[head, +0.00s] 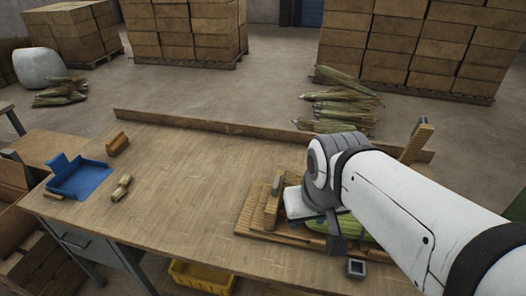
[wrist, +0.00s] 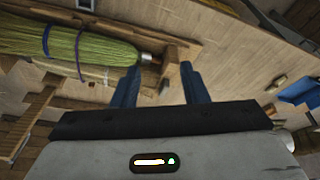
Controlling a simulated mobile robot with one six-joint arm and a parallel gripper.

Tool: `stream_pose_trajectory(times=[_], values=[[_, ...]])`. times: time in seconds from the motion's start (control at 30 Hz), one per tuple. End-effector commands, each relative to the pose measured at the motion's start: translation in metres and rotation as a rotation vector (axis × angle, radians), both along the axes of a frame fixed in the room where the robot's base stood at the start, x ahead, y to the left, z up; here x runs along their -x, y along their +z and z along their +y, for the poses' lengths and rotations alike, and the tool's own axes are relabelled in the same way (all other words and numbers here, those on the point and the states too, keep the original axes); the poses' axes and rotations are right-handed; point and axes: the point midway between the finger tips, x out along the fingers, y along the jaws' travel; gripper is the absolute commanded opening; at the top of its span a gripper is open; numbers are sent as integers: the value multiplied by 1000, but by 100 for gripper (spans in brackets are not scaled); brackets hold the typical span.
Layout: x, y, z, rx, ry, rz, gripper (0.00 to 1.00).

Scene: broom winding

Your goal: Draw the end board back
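A wooden jig (head: 262,222) lies on the bench, with a green-bristled broom head (head: 352,230) in it, partly hidden by my arm. In the wrist view the broom head (wrist: 75,45) is tied with blue and purple bands. A small upright wooden end board (wrist: 170,62) stands by the broom's metal-tipped end; what looks like this board shows at the jig's left end in the head view (head: 276,184). My gripper (wrist: 161,72) is open, its two blue fingers spread on either side of the end board. I see gaps beside the board; I cannot tell whether either finger touches it.
A blue tray (head: 80,178), a wooden block (head: 117,144) and a small bundle (head: 121,187) sit at the bench's left. A small square metal piece (head: 356,267) lies near the front edge. A yellow bin (head: 202,277) is below. The bench middle is clear.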

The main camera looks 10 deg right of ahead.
Motion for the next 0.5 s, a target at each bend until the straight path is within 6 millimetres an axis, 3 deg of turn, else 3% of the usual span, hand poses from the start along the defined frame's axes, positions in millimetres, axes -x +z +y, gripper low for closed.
stream_pose_trajectory(times=[0.37,0.5], values=[[0,0,0,0,-1,0,40],[-14,3,0,-5,-16,16,40]])
